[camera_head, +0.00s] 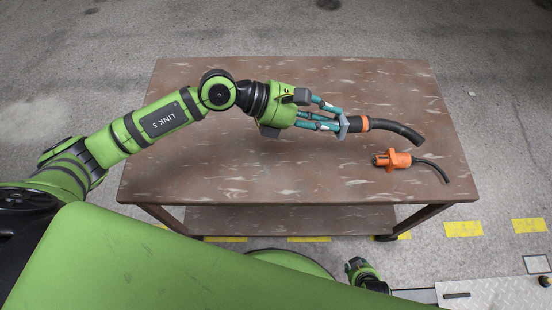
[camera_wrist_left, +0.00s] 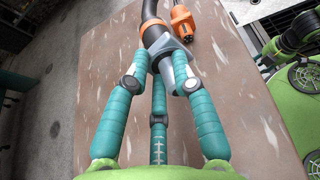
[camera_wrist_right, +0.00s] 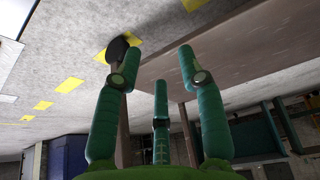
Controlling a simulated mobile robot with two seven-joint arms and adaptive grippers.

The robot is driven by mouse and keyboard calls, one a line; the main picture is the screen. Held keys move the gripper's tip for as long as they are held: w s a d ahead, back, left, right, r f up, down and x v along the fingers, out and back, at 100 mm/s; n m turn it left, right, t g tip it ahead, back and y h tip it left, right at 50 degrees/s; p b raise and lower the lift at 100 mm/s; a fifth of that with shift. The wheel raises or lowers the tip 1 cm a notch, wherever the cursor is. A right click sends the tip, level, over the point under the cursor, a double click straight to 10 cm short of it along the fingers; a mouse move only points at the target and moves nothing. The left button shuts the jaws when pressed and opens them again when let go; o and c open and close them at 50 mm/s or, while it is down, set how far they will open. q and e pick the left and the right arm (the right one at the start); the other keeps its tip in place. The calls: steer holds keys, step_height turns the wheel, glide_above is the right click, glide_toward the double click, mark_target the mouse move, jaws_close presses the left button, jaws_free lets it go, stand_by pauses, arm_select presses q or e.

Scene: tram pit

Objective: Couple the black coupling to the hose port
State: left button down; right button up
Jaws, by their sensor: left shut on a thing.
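My left gripper (camera_head: 338,124) is shut on a black hose coupling (camera_head: 392,129) with an orange collar and a pale grey part at the fingers. It is over the right half of the brown table, with the hose curving right. In the left wrist view the coupling (camera_wrist_left: 155,36) sits between the fingertips, which hide part of it. My right gripper (camera_wrist_right: 156,65) shows in the right wrist view with its fingers spread and empty, beside and below the table's edge. I cannot make out the hose port in any view.
An orange plug (camera_head: 393,159) with dark pins and a black cable lies on the brown table (camera_head: 220,160), just right of and nearer than the held coupling. The table's left half is bare. Yellow floor marks (camera_head: 463,229) lie along the near side.

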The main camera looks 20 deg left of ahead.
arm_select(q)
steer(key=s+a+f, duration=0.2)
steer(key=a, duration=0.1)
steer(key=s+a+f+b, duration=0.1)
steer(key=s+a+f, duration=0.1)
steer(key=a, duration=0.1)
steer(key=s+a+f+b, duration=0.1)
steer(key=s+a+f, duration=0.1)
steer(key=a+f, duration=0.1)
steer(key=shift+a, duration=0.4)
steer(key=shift+a+f, duration=0.1)
steer(key=shift+f, duration=0.05)
step_height(320, 180, down, 3)
steer(key=shift+f+b, duration=0.15)
steer(key=shift+b, duration=0.25)
steer(key=c, duration=1)
jaws_free()
steer(key=shift+f, duration=0.1)
steer(key=shift+c, duration=0.2)
arm_select(e)
steer(key=shift+s+a+r+g, duration=0.35)
steer(key=shift+s+g, duration=0.15)
steer(key=shift+g, duration=0.2)
